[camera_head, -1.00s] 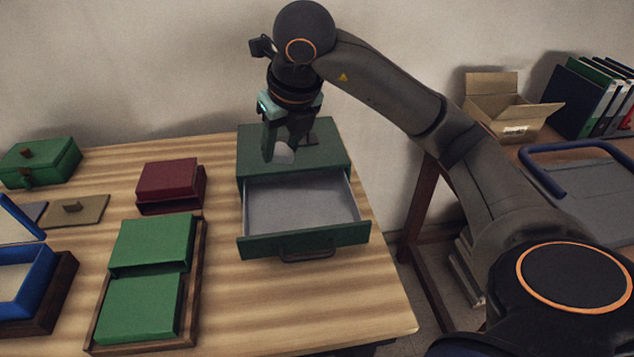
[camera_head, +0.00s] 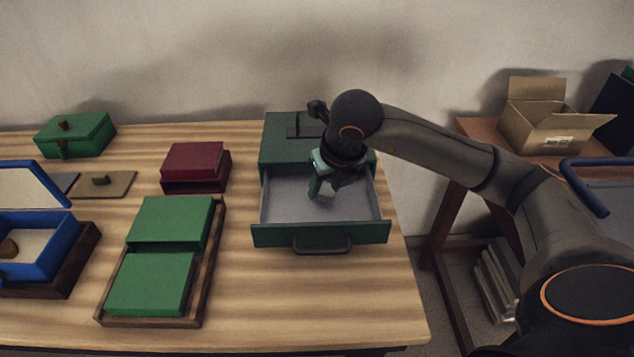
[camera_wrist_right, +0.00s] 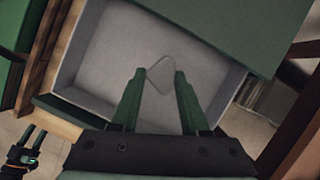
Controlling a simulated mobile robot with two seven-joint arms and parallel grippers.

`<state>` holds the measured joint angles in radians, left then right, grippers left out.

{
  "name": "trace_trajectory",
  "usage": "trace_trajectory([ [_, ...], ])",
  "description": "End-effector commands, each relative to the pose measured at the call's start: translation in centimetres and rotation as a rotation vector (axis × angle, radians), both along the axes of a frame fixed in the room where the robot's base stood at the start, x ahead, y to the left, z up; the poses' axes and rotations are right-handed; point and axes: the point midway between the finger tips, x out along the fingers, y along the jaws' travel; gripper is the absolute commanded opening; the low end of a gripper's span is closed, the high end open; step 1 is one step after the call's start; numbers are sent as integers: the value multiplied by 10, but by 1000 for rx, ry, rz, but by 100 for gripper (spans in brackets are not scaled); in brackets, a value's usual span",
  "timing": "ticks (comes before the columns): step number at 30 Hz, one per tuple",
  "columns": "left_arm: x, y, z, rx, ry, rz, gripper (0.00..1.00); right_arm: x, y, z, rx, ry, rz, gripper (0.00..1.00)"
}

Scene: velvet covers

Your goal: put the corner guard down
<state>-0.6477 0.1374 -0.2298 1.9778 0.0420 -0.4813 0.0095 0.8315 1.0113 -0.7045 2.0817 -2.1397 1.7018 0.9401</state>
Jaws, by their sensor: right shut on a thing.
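The corner guard (camera_wrist_right: 160,75) is a small pale grey piece between the fingertips of my right gripper (camera_wrist_right: 157,88) in the right wrist view. My right gripper (camera_head: 322,190) is shut on it and points down into the open drawer (camera_head: 275,236) of the green cabinet (camera_head: 283,152). The grey drawer floor lies behind the guard in the wrist view. I cannot tell whether the guard touches the floor. In the head view the fingers hide the guard. What looks like my left gripper (camera_wrist_right: 25,152) shows small and dark at the wrist view's lower left; its jaws are unclear.
A dark red box (camera_head: 195,165) and a wooden tray (camera_head: 210,262) with green covers stand left of the cabinet. A blue open box (camera_head: 50,255) and a green box (camera_head: 75,135) are further left. Bare table lies before the drawer. A cardboard box (camera_head: 540,128) stands right.

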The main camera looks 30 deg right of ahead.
Motion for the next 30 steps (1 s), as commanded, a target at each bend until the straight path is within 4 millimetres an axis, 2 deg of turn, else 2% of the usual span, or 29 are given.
trace_trajectory([
  [2,1,-2,0,-2,-2,-3,50,0,0,-10,0,2,0,0],
  [14,1,3,6,5,-5,4,50,42,-6,-7,1,1,0,0],
  [17,1,7,4,10,-4,9,50,39,-6,-17,0,1,1,0],
  [29,-3,6,-5,11,8,9,50,39,-6,-24,0,-1,0,0],
  [30,-4,5,-3,10,11,7,50,39,-6,-21,0,-1,0,49],
])
